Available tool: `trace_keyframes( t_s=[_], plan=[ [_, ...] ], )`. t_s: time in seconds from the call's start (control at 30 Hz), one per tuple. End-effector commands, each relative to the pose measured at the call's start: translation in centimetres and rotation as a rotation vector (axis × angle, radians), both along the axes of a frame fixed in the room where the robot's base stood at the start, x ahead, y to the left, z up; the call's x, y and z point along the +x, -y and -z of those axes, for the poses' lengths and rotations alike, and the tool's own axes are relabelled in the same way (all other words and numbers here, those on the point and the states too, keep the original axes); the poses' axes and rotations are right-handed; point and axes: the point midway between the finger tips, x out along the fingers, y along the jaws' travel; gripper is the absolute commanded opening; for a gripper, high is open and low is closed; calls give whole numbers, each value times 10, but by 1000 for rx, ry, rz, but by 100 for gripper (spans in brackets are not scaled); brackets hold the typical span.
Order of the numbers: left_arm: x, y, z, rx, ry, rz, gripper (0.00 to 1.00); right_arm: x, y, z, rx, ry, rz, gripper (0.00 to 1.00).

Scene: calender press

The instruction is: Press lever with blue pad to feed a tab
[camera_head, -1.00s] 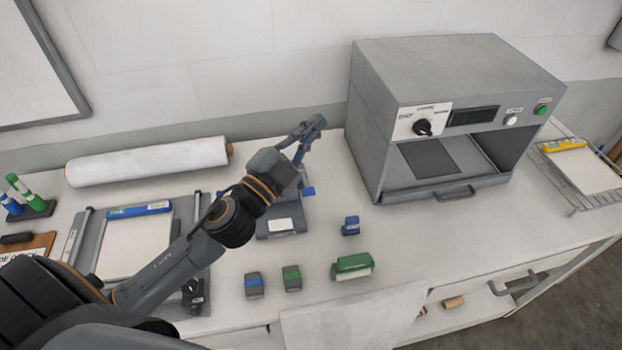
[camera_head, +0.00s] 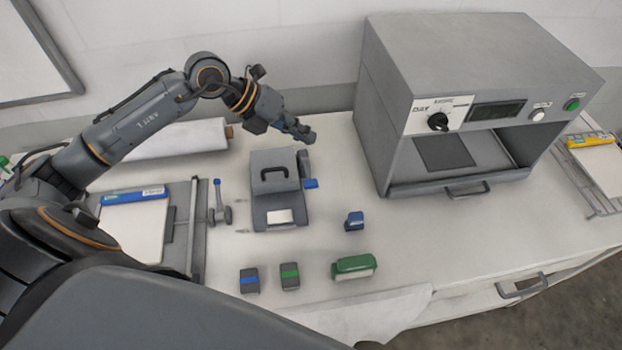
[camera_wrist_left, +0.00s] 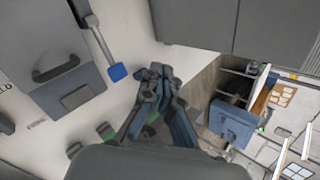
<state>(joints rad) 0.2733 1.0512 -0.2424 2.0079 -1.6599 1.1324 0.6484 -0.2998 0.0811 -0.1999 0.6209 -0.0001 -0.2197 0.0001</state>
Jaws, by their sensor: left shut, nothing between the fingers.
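The lever's blue pad (camera_head: 311,183) sticks out at the right side of a grey tab dispenser (camera_head: 271,205) on the table. The dispenser has a dark handle on top and a white label or tab at its front. In the left wrist view the blue pad (camera_wrist_left: 117,72) sits at the end of a grey lever arm, beside the dispenser (camera_wrist_left: 58,62). My left gripper (camera_head: 308,136) is shut and empty, above and behind the blue pad, apart from it. It also shows in the left wrist view (camera_wrist_left: 156,72). My right gripper is not in view.
A grey press (camera_head: 480,80) stands at the right. A small blue object (camera_head: 354,221), a green stamp-like object (camera_head: 354,267) and two dark blocks (camera_head: 289,276) lie in front. A white roll (camera_head: 180,139) lies at the back left. Table around the pad's right side is clear.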

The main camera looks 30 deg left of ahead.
Motion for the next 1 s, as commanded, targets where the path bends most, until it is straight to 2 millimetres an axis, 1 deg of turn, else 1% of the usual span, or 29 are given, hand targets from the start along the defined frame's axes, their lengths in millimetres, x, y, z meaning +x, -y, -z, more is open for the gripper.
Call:
trace_keyframes(
  t_s=[0.17,0.27,0.7,0.83,1.0],
  plan=[
    [-1,1,3,-3,0,2,0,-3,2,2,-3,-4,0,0],
    [-2,2,10,-3,-1,1,0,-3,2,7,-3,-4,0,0],
    [-14,11,70,-4,0,2,0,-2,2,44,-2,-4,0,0],
    [-16,13,80,-2,1,2,0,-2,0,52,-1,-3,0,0],
    [-17,14,85,-3,2,2,0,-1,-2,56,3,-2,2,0]
  ],
)
